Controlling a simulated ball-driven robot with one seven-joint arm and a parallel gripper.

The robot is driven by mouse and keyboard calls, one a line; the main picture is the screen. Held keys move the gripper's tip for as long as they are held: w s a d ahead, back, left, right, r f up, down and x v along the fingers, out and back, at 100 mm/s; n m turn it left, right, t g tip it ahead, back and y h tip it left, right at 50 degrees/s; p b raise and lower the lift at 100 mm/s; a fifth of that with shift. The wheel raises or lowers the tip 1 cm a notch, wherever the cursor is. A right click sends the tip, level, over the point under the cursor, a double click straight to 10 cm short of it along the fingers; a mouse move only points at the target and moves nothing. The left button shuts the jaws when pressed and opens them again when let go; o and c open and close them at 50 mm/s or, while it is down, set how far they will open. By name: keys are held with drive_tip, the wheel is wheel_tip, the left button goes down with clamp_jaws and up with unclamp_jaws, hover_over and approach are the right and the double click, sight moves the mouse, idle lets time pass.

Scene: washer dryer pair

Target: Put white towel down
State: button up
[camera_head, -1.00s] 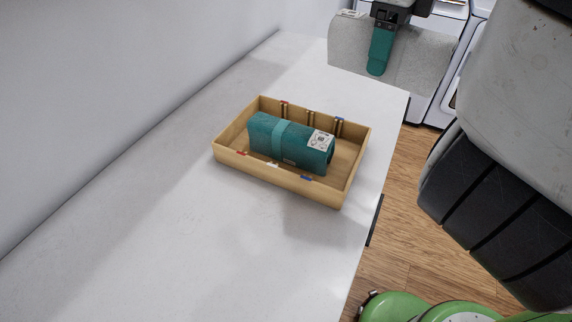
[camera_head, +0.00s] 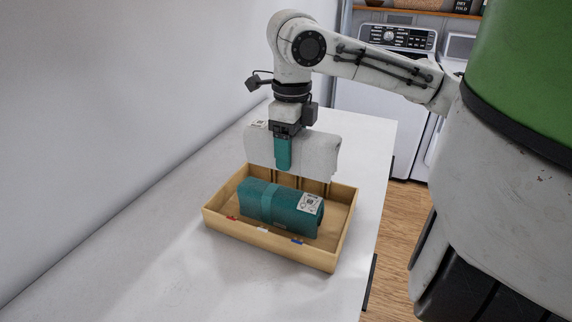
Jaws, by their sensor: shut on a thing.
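The white towel (camera_head: 317,150) is a folded, pale grey-white roll, held level. My gripper (camera_head: 284,152) points down with a teal finger in front of the towel's middle and is shut on it. The rear finger is hidden behind the towel. The towel hangs over the back part of a wooden tray (camera_head: 222,217), its lower edge near the height of the tray's back wall. I cannot tell whether it touches the tray. A rolled teal towel (camera_head: 255,203) with a band and a label lies in the front of the tray.
The tray stands on a long white counter (camera_head: 150,265) with bare surface in front and to the left. A grey wall (camera_head: 110,90) borders the left. A washer and dryer (camera_head: 395,120) stand behind, and wooden floor (camera_head: 405,220) shows at right.

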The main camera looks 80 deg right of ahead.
drive_tip(key=f, duration=0.1)
drive_tip(key=w+f, duration=0.1)
drive_tip(key=f, duration=0.1)
drive_tip(key=shift+d+f, duration=0.15)
drive_tip(key=shift+f, duration=0.45)
drive_tip(key=shift+f+b, duration=0.1)
drive_tip(key=shift+b, duration=0.2)
drive_tip(key=shift+f, duration=0.1)
drive_tip(key=o, duration=1.3)
wheel_tip(320, 180, up, 12)
drive_tip(key=shift+r+p, duration=0.2)
drive_tip(key=shift+p, duration=0.6)
